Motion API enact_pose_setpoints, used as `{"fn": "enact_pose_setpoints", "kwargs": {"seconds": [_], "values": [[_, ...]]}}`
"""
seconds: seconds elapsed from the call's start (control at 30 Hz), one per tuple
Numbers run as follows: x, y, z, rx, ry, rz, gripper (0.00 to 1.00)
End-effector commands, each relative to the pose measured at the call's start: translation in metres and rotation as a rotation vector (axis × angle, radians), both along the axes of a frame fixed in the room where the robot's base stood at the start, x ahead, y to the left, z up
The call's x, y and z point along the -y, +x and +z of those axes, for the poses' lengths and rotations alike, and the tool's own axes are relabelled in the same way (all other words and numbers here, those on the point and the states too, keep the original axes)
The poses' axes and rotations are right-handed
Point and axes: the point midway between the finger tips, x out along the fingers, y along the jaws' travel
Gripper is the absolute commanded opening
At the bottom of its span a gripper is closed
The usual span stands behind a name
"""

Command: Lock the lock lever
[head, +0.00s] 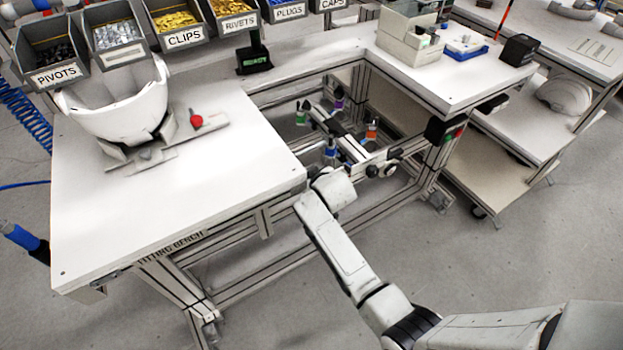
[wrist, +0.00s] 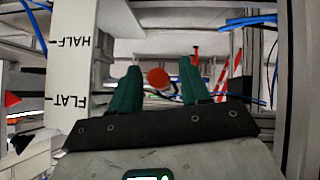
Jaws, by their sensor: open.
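A red knob (head: 196,121) stands on a flat grey plate beside the white helmet shell (head: 128,108) on the fitting bench; I take it to be the lock lever's knob, but its lever arm is not clear. In the wrist view, my gripper (wrist: 159,67) has two green fingers spread apart with nothing held. A round red knob (wrist: 158,78) shows in the gap between them; I cannot tell its distance or whether it is the same knob. In the head view my arm ends beyond the bench's right edge, apart from the fixture, and the fingers are not clear.
The white bench top (head: 110,215) is mostly bare in front of the fixture. Labelled bins (head: 185,40) line its back. Several coloured items (head: 371,131) sit on a frame near my arm. A white upright marked HALF and FLAT (wrist: 72,65) stands close left of my gripper.

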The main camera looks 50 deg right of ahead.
Motion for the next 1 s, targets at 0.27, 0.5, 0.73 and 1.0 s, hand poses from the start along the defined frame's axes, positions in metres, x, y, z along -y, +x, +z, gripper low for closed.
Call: {"fn": "enact_pose_setpoints", "kwargs": {"seconds": [0.27, 0.5, 0.73, 1.0], "values": [[-0.009, -0.02, 0.017, 0.0, -0.001, 0.001, 0.46], [-0.023, -0.048, 0.045, 0.0, -0.001, 0.002, 0.46], [-0.033, -0.067, 0.063, 0.0, -0.001, 0.002, 0.46], [-0.036, -0.073, 0.07, 0.001, 0.0, 0.001, 0.46]]}}
